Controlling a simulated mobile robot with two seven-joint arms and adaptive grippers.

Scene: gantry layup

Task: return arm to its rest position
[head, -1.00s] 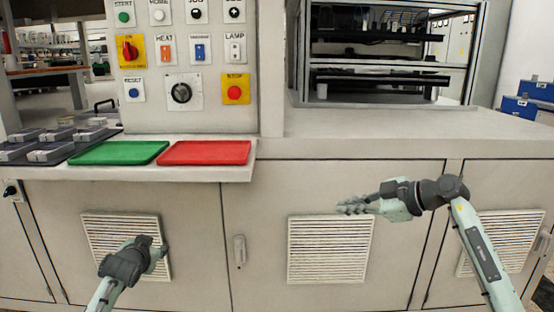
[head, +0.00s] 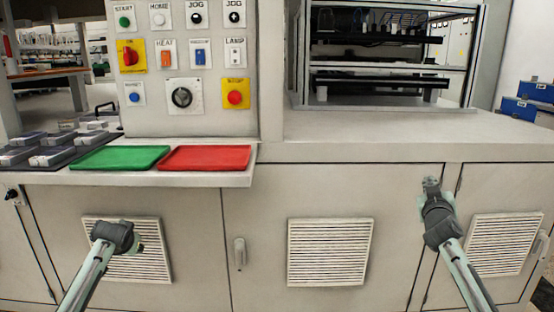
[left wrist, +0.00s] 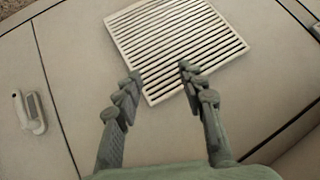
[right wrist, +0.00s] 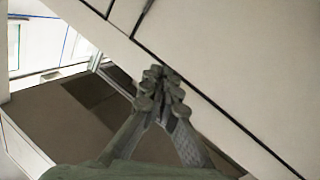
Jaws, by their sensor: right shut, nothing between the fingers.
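My right gripper (head: 431,184) is in front of the cabinet doors at the right of the head view, pointing away from me. In the right wrist view its fingers (right wrist: 162,75) are together with nothing between them. My left arm comes in low at the left of the head view, in front of the left vent grille. The left fingers are mostly hidden there. In the left wrist view the left gripper (left wrist: 158,72) has its fingers apart and empty, facing a vent grille (left wrist: 178,40).
The cabinet's worktop (head: 370,140) juts out above both arms. A green tray (head: 120,158) and a red tray (head: 205,158) lie on the left shelf, beside several grey boxes on a dark mat. A button panel (head: 185,60) stands behind. The space before the middle vent (head: 330,252) is clear.

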